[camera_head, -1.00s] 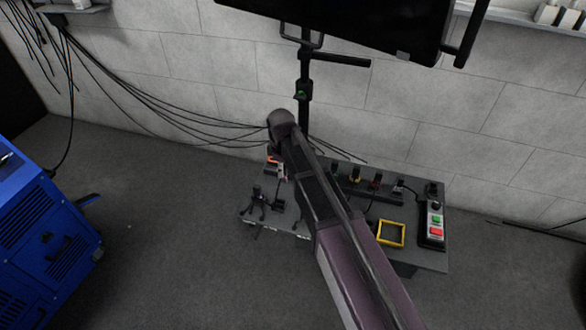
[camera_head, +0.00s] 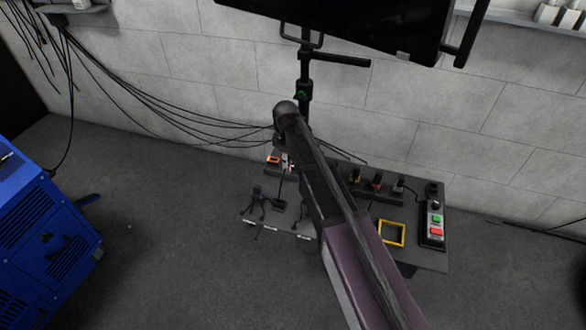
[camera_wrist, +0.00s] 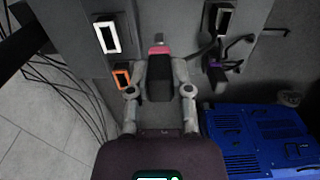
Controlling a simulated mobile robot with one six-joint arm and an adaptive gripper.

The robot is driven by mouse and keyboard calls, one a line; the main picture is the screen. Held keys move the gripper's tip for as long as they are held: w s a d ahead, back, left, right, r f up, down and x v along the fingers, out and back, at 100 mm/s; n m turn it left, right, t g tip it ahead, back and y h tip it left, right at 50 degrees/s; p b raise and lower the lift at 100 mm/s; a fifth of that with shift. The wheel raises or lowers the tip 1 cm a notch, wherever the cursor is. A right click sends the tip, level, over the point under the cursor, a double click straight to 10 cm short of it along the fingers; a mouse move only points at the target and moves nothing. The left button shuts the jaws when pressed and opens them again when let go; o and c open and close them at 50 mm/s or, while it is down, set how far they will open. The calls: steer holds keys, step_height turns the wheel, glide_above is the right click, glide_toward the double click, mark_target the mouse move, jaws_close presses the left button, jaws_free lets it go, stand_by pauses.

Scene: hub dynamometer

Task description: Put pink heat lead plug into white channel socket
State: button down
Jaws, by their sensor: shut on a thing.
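The pink heat lead plug (camera_wrist: 159,50) is a black body with a pink band at its far end. My gripper (camera_wrist: 160,72) is shut on its black body, one finger on each side, in the wrist view. The white channel socket (camera_wrist: 107,37) is a dark block with a white frame, up and left of the plug and apart from it. In the head view my arm hides most of my gripper; a small pink part (camera_head: 291,167) shows beside the arm. I cannot tell the plug's height above the bench.
An orange-framed socket (camera_wrist: 122,77) is close to my left finger in the wrist view. A purple-banded plug (camera_wrist: 214,65) and another pale-framed block (camera_wrist: 223,22) are at the right. In the head view the bench bears a yellow frame (camera_head: 391,233) and a button box (camera_head: 433,225).

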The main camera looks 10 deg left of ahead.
steer(key=w, duration=0.6)
steer(key=shift+w+d, duration=0.25)
steer(key=shift+w, duration=0.1)
stand_by(0.7)
steer(key=shift+f, duration=0.1)
stand_by(0.3)
steer(key=shift+f+b, duration=0.35)
steer(key=shift+b, duration=0.15)
steer(key=shift+f+b, duration=1.5)
stand_by(0.5)
steer(key=shift+c, duration=2.3)
jaws_free()
steer(key=shift+r, duration=0.2)
